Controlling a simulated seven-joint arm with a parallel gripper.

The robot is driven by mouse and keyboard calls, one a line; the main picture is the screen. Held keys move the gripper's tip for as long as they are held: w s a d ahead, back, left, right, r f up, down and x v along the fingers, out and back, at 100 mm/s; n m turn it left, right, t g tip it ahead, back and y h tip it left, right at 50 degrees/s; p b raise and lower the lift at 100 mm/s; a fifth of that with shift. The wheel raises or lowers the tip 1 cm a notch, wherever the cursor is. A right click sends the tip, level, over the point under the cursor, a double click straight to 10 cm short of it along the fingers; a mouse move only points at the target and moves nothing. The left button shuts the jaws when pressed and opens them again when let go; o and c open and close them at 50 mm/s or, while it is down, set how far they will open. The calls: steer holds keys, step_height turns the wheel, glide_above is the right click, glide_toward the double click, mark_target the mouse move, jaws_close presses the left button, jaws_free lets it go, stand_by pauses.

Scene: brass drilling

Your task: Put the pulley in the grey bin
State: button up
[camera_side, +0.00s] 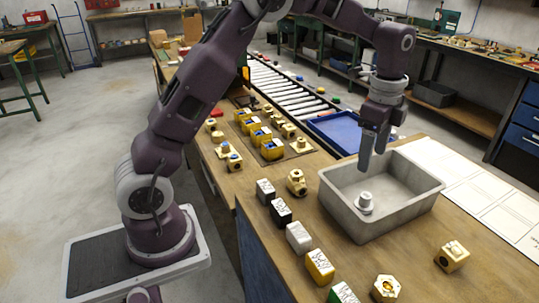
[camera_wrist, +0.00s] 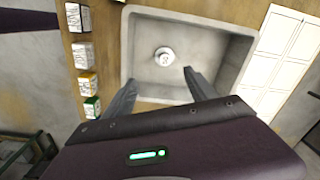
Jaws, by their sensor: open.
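The grey bin (camera_side: 412,212) stands on the wooden bench, and it also shows in the wrist view (camera_wrist: 225,28). A small pale, stepped round part, which looks like the pulley (camera_side: 365,202), rests on the bin's floor; it also shows in the wrist view (camera_wrist: 164,57). It touches no finger. My gripper (camera_side: 372,160) is above the bin, pointing down, with its fingers apart and empty. In the wrist view the two fingertips (camera_wrist: 160,76) are spread on either side below the pulley.
A row of labelled blocks (camera_side: 299,237) stands along the bench left of the bin. Brass parts (camera_side: 452,256) lie in front and beside it. A blue tray (camera_side: 338,131) and roller conveyor (camera_side: 290,92) are behind. White sheets (camera_side: 480,190) lie to the right.

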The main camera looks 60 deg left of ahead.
steer(key=s+r+n+t, duration=0.3)
steer(key=s+r+n, duration=0.4)
steer(key=s+r, duration=0.7)
steer(key=s+f+n+t, duration=0.1)
steer(key=s+f+n, duration=0.1)
steer(key=s, duration=0.6)
steer(key=s+f+n+t, duration=0.1)
steer(key=s+f+n, duration=0.2)
steer(key=s, duration=0.6)
steer(key=shift+s+d+f+n, duration=0.15)
steer(key=shift+d+n, duration=0.15)
steer(key=shift+n, duration=0.6)
